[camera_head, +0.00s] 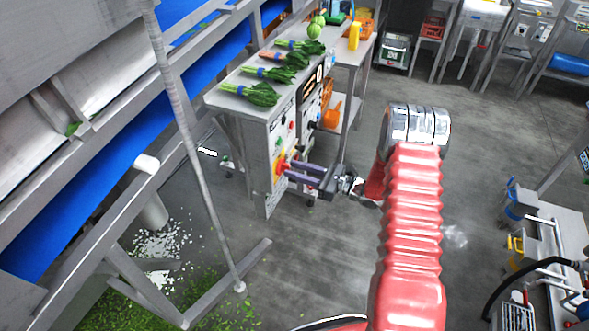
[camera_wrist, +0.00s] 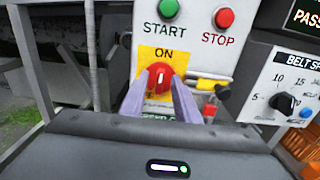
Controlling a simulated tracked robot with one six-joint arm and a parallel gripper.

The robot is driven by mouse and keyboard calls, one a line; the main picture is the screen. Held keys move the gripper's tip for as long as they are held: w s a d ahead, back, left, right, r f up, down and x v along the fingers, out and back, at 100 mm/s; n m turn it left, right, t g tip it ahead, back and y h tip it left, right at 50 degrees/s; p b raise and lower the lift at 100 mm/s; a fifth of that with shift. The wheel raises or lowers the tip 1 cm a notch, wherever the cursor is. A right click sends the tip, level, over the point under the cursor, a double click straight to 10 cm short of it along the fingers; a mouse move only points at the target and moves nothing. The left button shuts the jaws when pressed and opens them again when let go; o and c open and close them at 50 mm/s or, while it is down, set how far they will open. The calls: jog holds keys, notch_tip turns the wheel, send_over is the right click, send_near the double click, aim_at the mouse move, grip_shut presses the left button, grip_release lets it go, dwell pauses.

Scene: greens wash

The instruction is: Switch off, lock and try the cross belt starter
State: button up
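The starter cabinet (camera_head: 257,155) stands under the end of a steel bench. Its red rotary switch (camera_wrist: 160,77) sits on a yellow plate (camera_wrist: 150,57) marked ON, with its white mark roughly upright. The switch also shows in the head view (camera_head: 281,167). My gripper (camera_head: 291,171) points at it from the right. In the wrist view its two purple-grey fingers (camera_wrist: 162,96) are apart, one on each side of the switch; contact cannot be told. A green START button (camera_wrist: 168,9) and red STOP button (camera_wrist: 224,17) are above. Lower lettering is partly hidden.
A yellow-barred item (camera_wrist: 211,84) and a small red item (camera_wrist: 210,106) are right of the switch. A belt-speed dial (camera_wrist: 283,102) is farther right. Leafy bunches (camera_head: 262,94) lie on the bench.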

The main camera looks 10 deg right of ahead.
jog(key=shift+w+a, duration=0.4)
jog(key=shift+a, duration=0.15)
jog(key=shift+c, duration=0.4)
grip_shut()
